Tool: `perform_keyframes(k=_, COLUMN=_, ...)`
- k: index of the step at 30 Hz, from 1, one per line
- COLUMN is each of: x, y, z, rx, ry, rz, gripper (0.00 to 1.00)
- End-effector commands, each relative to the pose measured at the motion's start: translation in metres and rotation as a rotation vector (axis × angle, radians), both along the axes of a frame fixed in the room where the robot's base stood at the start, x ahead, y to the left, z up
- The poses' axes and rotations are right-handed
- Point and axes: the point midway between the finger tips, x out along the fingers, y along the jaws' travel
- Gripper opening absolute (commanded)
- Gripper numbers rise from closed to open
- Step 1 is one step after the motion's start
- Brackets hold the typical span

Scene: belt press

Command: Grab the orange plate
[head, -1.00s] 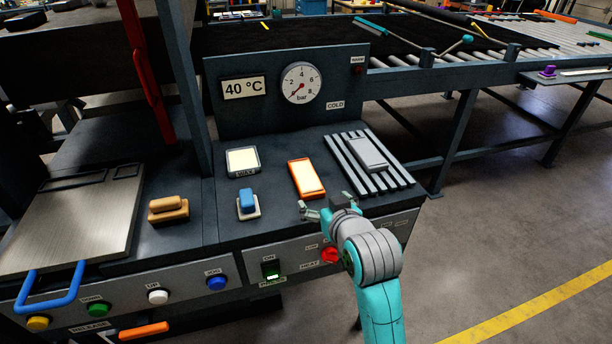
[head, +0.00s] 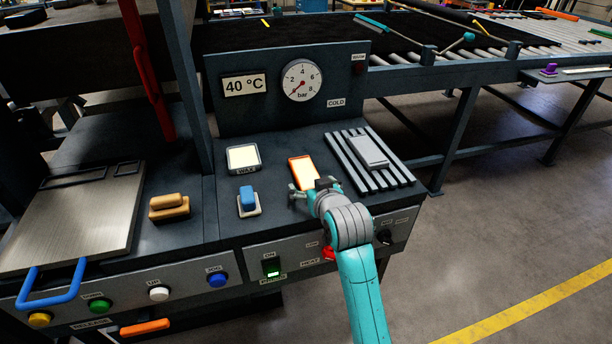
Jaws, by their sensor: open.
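The orange plate (head: 304,170) lies flat on the dark bench top, left of the slatted rack. It has an orange rim and a pale centre. My gripper (head: 304,187) is open at the plate's near end, with its left finger beside the near left corner. The near end of the plate is partly hidden by my gripper. I cannot tell whether the fingers touch it.
A grey block (head: 370,152) lies on the slatted rack (head: 390,182) to the right. A wax tin (head: 244,158), a blue-handled tool (head: 248,200) and a wooden-handled brush (head: 169,207) stand to the left. An upright gauge panel (head: 225,112) rises behind.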

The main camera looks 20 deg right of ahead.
Motion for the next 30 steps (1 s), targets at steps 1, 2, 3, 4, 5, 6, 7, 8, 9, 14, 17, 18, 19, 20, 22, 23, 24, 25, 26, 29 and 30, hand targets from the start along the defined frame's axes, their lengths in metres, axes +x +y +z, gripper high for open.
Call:
perform_keyframes(k=1, x=0.0, y=0.0, z=0.0, rx=0.0, ry=0.0, rz=0.0, gripper=0.91)
perform_keyframes(k=2, x=0.0, y=0.0, z=0.0, rx=0.0, ry=0.0, rz=0.0, gripper=0.84)
perform_keyframes(k=3, x=0.0, y=0.0, z=0.0, rx=0.0, ry=0.0, rz=0.0, gripper=0.74)
perform_keyframes(k=4, x=0.0, y=0.0, z=0.0, rx=0.0, ry=0.0, rz=0.0, gripper=0.66)
perform_keyframes(k=5, x=0.0, y=0.0, z=0.0, rx=0.0, ry=0.0, rz=0.0, gripper=0.59)
perform_keyframes(k=6, x=0.0, y=0.0, z=0.0, rx=0.0, ry=0.0, rz=0.0, gripper=0.49)
perform_keyframes(k=7, x=0.0, y=0.0, z=0.0, rx=0.0, ry=0.0, rz=0.0, gripper=0.41)
perform_keyframes(k=8, x=0.0, y=0.0, z=0.0, rx=0.0, ry=0.0, rz=0.0, gripper=0.34)
perform_keyframes(k=9, x=0.0, y=0.0, z=0.0, rx=0.0, ry=0.0, rz=0.0, gripper=0.24)
perform_keyframes(k=14, x=0.0, y=0.0, z=0.001, rx=0.0, ry=-0.003, rz=0.0, gripper=0.04)
perform_keyframes(k=17, x=0.0, y=0.0, z=0.001, rx=0.0, ry=-0.003, rz=0.0, gripper=0.04)
perform_keyframes(k=18, x=0.0, y=0.0, z=0.002, rx=0.0, ry=-0.003, rz=0.0, gripper=0.04)
perform_keyframes(k=19, x=0.0, y=0.0, z=0.003, rx=0.0, ry=-0.003, rz=0.0, gripper=0.04)
perform_keyframes(k=20, x=0.0, y=0.0, z=0.005, rx=0.0, ry=-0.004, rz=0.0, gripper=0.04)
perform_keyframes(k=22, x=0.0, y=0.0, z=0.011, rx=0.0, ry=-0.006, rz=0.0, gripper=0.04)
perform_keyframes(k=23, x=0.0, y=0.0, z=0.015, rx=0.0, ry=-0.007, rz=0.0, gripper=0.04)
perform_keyframes(k=24, x=0.0, y=0.0, z=0.022, rx=0.0, ry=-0.008, rz=0.0, gripper=0.04)
perform_keyframes(k=25, x=0.0, y=0.0, z=0.027, rx=0.0, ry=-0.008, rz=0.0, gripper=0.04)
perform_keyframes(k=26, x=0.0, y=0.0, z=0.032, rx=0.0, ry=-0.008, rz=0.0, gripper=0.04)
perform_keyframes(k=29, x=0.0, y=0.0, z=0.051, rx=0.0, ry=-0.009, rz=0.0, gripper=0.04)
perform_keyframes(k=30, x=0.0, y=0.0, z=0.059, rx=0.0, ry=-0.008, rz=0.0, gripper=0.04)
